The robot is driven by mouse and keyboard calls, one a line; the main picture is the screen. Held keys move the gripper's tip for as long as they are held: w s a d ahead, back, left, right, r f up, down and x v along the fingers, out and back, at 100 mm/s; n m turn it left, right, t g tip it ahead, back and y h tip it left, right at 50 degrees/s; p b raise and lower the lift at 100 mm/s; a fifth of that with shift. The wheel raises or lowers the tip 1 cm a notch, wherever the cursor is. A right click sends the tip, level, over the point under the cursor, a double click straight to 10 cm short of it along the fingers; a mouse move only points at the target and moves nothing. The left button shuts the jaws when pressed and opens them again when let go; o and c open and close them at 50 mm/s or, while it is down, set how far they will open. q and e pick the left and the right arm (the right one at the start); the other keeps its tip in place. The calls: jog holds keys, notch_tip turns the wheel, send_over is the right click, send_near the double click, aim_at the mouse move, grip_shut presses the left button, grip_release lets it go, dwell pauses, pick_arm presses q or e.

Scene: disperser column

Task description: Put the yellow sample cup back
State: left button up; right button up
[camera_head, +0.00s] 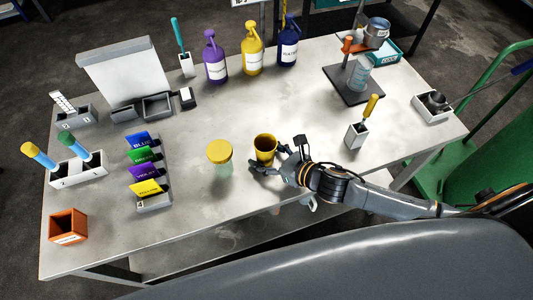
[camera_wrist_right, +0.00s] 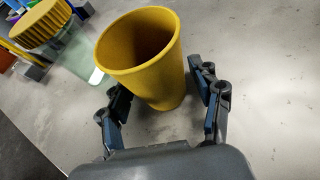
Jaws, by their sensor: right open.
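The yellow sample cup (camera_head: 265,146) stands upright and empty-looking on the table, right of a clear jar with a yellow lid (camera_head: 219,152). My right gripper (camera_head: 269,160) is low at the cup's near right side. In the right wrist view the yellow cup (camera_wrist_right: 150,55) sits between the two fingers of the open right gripper (camera_wrist_right: 160,95), with one finger on each side. My left gripper is not in view.
A rack with blue, green, violet and yellow labelled pieces (camera_head: 146,165) is at the left. Purple (camera_head: 215,68), yellow (camera_head: 252,55) and dark blue (camera_head: 288,53) bottles stand at the back. A stand with a clear beaker (camera_head: 358,78) is back right.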

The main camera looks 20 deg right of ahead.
jog(key=shift+r, duration=0.15)
jog(key=shift+s+d, duration=0.2)
jog(key=b+v, duration=0.2)
jog(key=v, duration=0.8)
jog(key=shift+v, duration=0.75)
